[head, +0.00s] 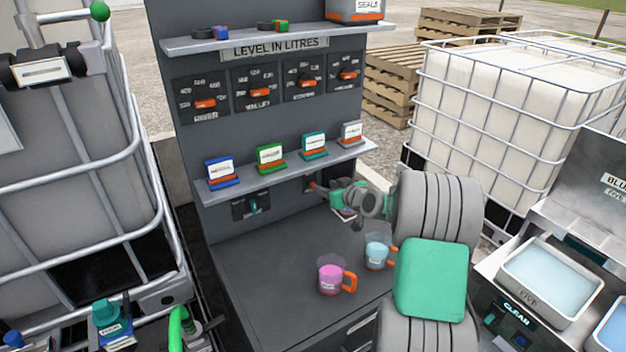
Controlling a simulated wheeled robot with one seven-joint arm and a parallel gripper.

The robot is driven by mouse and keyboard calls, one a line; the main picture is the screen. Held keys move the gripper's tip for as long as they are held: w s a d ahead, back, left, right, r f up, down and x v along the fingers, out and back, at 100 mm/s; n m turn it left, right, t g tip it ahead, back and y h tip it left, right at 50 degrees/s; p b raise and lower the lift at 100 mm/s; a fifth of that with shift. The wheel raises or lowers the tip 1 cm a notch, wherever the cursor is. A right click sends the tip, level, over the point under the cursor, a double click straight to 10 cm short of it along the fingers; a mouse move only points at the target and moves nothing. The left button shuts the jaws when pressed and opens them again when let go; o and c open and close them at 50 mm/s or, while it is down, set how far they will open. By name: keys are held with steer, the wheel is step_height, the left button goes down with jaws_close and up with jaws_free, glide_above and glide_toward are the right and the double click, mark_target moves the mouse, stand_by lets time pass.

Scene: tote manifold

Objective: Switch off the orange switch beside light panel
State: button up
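A small orange part (311,185), possibly the orange switch, shows below the lower shelf on the dark panel, right at the tip of my gripper. My gripper (325,192) reaches left under that shelf, close to or touching the orange part; I cannot tell which. My wrist and forearm come in from the right and hide part of the panel there. The fingers are too small to tell open from shut. A dark plate with a teal switch (253,204) sits further left on the same panel. I cannot make out a light panel.
Mugs with pink (329,277) and blue (376,252) contents stand on the counter (262,290) below my arm. The lower shelf (290,165) holds several coloured card stands. Several orange-handled dials (205,103) are above. Caged totes (510,120) stand either side. The counter's left part is clear.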

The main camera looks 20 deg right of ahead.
mark_target(313, 184)
steer(key=x, duration=0.2)
steer(key=p+x, duration=0.1)
steer(key=x, duration=0.1)
steer(key=p+x, duration=0.1)
steer(key=x, duration=0.2)
steer(key=shift+a, duration=0.3)
steer(key=shift+s, duration=0.1)
steer(key=shift+c, duration=0.6)
jaws_close()
